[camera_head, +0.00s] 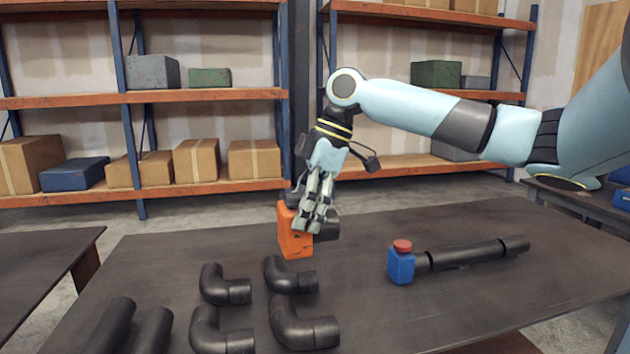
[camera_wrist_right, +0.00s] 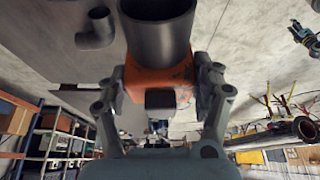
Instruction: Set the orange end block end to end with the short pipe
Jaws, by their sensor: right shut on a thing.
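The orange end block (camera_head: 293,240) is held in my right gripper (camera_head: 310,218), above the dark table. A dark pipe stub (camera_head: 329,228) shows beside the block. In the right wrist view the two fingers (camera_wrist_right: 160,98) close on the orange block (camera_wrist_right: 150,78) from both sides. A wide dark pipe end (camera_wrist_right: 158,32) stands out from it there. A pipe run (camera_head: 470,254) lies at the right on the table, apart from the held block. Its far end piece (camera_head: 517,245) looks like the short pipe, but I cannot be sure. My left gripper may be the small jointed shape in the right wrist view (camera_wrist_right: 303,36).
A blue block (camera_head: 401,266) with a red cap (camera_head: 402,246) joins the near end of the pipe run. Several black elbows (camera_head: 290,278) lie at the front middle. Two dark pipes (camera_head: 112,325) lie at the front left. The table (camera_head: 365,230) is clear between block and run.

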